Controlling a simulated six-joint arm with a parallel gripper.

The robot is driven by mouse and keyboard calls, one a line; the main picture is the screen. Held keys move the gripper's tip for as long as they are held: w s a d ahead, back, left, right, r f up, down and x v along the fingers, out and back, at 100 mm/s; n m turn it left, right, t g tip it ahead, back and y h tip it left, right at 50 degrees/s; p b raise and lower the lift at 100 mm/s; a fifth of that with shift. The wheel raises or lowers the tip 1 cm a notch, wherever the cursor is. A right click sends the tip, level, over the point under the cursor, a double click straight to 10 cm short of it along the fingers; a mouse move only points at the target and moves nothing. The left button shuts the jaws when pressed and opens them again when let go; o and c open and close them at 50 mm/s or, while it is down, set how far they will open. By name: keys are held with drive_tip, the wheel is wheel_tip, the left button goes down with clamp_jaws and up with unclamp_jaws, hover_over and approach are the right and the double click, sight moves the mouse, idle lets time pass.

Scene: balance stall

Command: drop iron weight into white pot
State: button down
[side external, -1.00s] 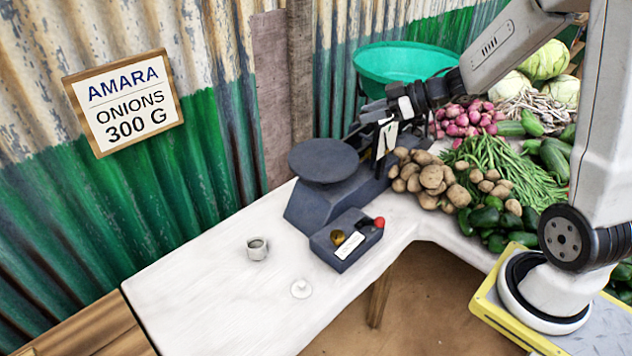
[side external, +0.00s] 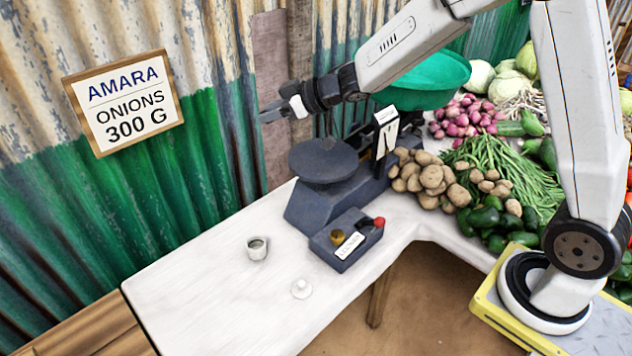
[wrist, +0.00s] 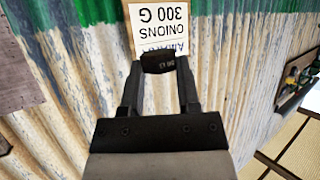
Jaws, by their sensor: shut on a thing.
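My gripper (side external: 272,112) is raised in the air, to the left of and above the scale's dark round plate. In the side view the weight is hard to tell from the dark fingers. The white pot (side external: 257,249) stands upright and open on the white counter, well below my gripper. A small white lid (side external: 301,288) lies on the counter to the pot's lower right.
The dark scale (side external: 327,190) stands right of the pot, with a green basin (side external: 432,78) behind. A dark weight box (side external: 345,250) with a red knob sits in front. Vegetables are heaped at the right. A price sign (side external: 123,104) hangs on the corrugated wall. The counter's left part is clear.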

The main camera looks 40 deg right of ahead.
drive_tip(key=w+a, duration=0.2)
drive_tip(key=a, duration=0.5)
wheel_tip(320, 180, down, 28)
drive_tip(key=shift+d+f, duration=0.25)
drive_tip(key=shift+d, duration=0.1)
drive_tip(key=shift+f, duration=0.2)
drive_tip(key=shift+f, duration=2)
drive_tip(key=shift+f, duration=0.1)
drive_tip(key=shift+c, duration=1.2)
unclamp_jaws()
